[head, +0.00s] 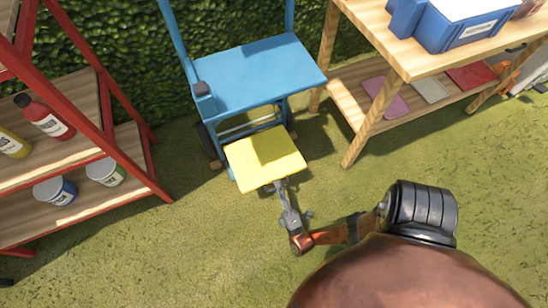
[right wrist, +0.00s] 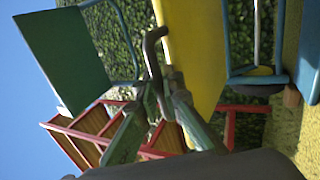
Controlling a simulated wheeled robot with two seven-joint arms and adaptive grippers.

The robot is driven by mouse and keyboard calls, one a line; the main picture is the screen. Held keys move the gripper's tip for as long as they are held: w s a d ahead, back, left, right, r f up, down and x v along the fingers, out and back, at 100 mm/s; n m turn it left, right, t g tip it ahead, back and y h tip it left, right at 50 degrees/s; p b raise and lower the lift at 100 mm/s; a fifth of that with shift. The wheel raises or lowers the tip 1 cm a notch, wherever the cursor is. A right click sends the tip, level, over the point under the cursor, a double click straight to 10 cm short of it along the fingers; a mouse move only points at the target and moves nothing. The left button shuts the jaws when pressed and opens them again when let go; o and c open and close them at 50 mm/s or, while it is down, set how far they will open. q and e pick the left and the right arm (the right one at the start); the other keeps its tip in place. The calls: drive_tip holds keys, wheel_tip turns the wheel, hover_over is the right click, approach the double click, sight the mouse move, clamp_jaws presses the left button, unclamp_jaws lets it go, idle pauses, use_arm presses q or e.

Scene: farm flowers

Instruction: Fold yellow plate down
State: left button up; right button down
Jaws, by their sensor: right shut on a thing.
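The yellow plate (head: 265,158) is a square panel at the front of the blue cart (head: 258,77), below the cart's blue top. It appears close to level in the head view; its exact tilt is hard to tell. The hinge side of the plate is partly hidden. My left gripper is not in view.
A red-framed shelf (head: 108,88) with bottles and cans stands at the left. A wooden table (head: 398,58) with a blue crate (head: 462,30) stands at the right. A hedge (head: 130,55) is behind. Grass (head: 190,235) in front is clear.

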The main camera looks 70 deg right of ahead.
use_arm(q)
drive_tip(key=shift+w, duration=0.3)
use_arm(e)
drive_tip(key=shift+s+a+f, duration=0.2)
drive_tip(key=shift+f, duration=0.1)
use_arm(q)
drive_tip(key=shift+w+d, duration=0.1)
use_arm(e)
drive_tip(key=c, duration=2.4)
unclamp_jaws()
drive_tip(key=shift+o, duration=0.3)
drive_tip(key=shift+w+d, duration=0.1)
drive_tip(key=shift+d, duration=0.05)
drive_tip(key=shift+r, duration=0.15)
